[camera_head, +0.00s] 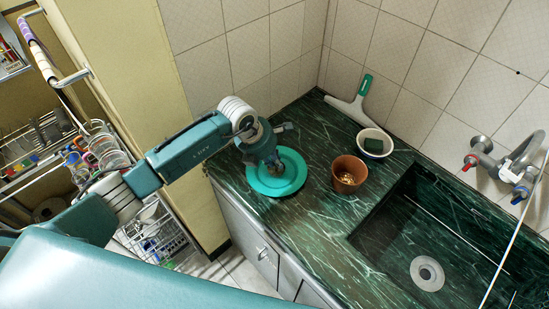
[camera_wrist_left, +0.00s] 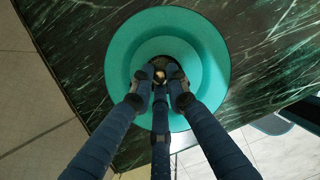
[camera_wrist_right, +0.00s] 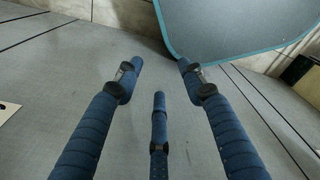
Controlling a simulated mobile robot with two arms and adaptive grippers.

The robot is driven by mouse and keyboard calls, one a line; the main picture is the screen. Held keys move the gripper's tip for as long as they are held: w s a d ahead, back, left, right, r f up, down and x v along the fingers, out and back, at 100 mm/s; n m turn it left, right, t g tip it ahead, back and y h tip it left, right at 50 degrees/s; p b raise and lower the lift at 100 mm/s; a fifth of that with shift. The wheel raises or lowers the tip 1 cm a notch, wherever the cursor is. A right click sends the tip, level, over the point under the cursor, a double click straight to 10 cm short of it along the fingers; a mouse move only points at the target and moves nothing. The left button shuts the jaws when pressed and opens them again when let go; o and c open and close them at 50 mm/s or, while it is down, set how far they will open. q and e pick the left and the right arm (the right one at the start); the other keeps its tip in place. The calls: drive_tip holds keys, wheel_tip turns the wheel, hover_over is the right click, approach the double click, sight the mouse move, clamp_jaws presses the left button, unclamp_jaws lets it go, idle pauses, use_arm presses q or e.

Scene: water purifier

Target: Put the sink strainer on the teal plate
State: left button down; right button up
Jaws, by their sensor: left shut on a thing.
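The teal plate (camera_head: 292,181) lies on the dark green marble counter, left of the sink. My left gripper (camera_head: 273,165) points down over the plate. In the left wrist view its fingers (camera_wrist_left: 160,84) close around a small shiny metal thing, which looks like the sink strainer (camera_wrist_left: 160,75). The plate (camera_wrist_left: 205,62) is right below it. I cannot tell whether the strainer touches the plate; in the head view the gripper hides it. My right gripper (camera_wrist_right: 158,80) is open and empty, with its fingers apart above a grey floor.
A brown pot (camera_head: 349,174) stands close right of the plate. Behind it are a white bowl (camera_head: 374,143) with a dark green sponge and a squeegee (camera_head: 351,105). The sink (camera_head: 400,244) with its drain (camera_head: 427,273) and a wall tap (camera_head: 505,168) are at the right.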

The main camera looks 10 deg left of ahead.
use_arm(q)
drive_tip(key=shift+f, duration=0.15)
drive_tip(key=shift+f, duration=0.1)
drive_tip(key=shift+f, duration=0.15)
drive_tip(key=c, duration=1.7)
unclamp_jaws()
drive_tip(key=shift+r, duration=0.25)
